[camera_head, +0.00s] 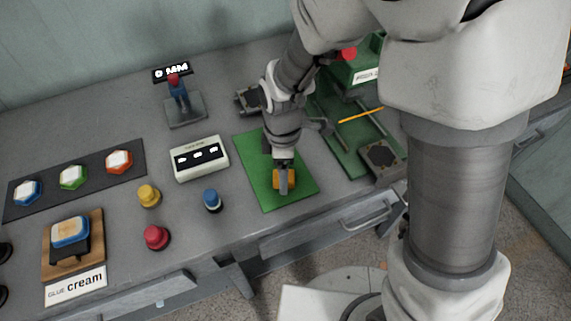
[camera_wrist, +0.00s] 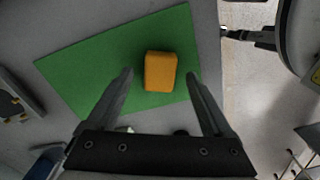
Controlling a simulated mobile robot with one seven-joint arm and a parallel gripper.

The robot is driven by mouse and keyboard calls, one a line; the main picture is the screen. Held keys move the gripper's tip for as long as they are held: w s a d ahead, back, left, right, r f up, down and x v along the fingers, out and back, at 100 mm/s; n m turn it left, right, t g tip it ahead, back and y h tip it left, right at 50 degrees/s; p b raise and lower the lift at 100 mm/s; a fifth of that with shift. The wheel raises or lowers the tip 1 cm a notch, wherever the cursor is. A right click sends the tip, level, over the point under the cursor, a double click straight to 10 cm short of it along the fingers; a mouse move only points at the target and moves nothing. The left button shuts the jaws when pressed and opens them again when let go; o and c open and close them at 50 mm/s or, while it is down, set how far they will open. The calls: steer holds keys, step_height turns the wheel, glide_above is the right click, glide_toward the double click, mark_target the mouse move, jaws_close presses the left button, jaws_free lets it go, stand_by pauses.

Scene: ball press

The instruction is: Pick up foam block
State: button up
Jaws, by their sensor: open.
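The foam block (camera_wrist: 160,71) is a small orange-yellow block lying on a green mat (camera_wrist: 85,62). In the head view the block (camera_head: 290,180) is partly hidden behind my gripper (camera_head: 283,186), which points down over the mat (camera_head: 256,165). In the wrist view my gripper (camera_wrist: 160,75) is open, with one finger on each side of the block. A gap shows between each finger and the block in that view. How high the fingertips are above the mat is hard to tell.
A white box with a display (camera_head: 200,158), a blue knob (camera_head: 212,200), a yellow knob (camera_head: 149,195) and a red knob (camera_head: 156,237) stand left of the mat. A green press (camera_head: 345,140) stands to the right. The table's front edge is close to the mat.

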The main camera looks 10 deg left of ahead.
steer(key=shift+f, duration=0.5)
steer(key=shift+c, duration=0.2)
jaws_close()
steer(key=shift+r, duration=0.1)
step_height(320, 180, up, 5)
steer(key=shift+w+f+p, duration=0.1)
steer(key=shift+f+p, duration=0.05)
steer(key=shift+p, duration=0.5)
steer(key=s+d+r, duration=0.2)
steer(key=d+r, duration=0.1)
steer(key=d, duration=0.2)
steer(key=s+d+r+p, duration=0.1)
steer(key=s+d+r, duration=0.1)
steer(key=d, duration=0.4)
steer(key=shift+r, duration=0.6)
